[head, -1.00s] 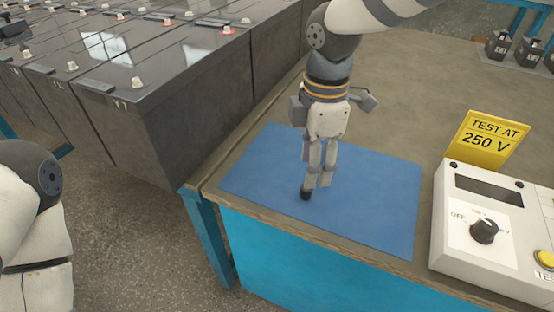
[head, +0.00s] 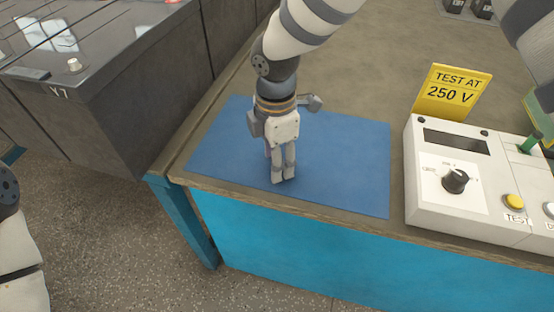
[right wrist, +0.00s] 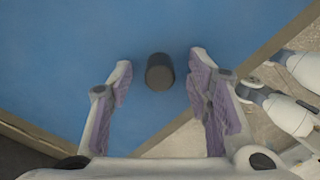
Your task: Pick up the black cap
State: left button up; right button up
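The black cap (right wrist: 160,72) is a short dark cylinder on the blue mat (head: 345,165). In the right wrist view it lies between the lines of the two fingers, at about fingertip level, with blue gaps on both sides. My right gripper (right wrist: 163,70) is open, with its purple-grey pads facing each other and nothing held. In the head view my right gripper (head: 283,176) points down over the front part of the mat, and its fingers hide most or all of the cap. My left gripper is out of view; only part of my left arm shows at the left edge.
A white tester (head: 440,208) with a dial and buttons stands right of the mat, with a yellow "TEST AT 250 V" sign (head: 452,92) behind it. The bench's front edge is close to the mat.

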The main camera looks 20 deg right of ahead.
jog(key=c, duration=0.8)
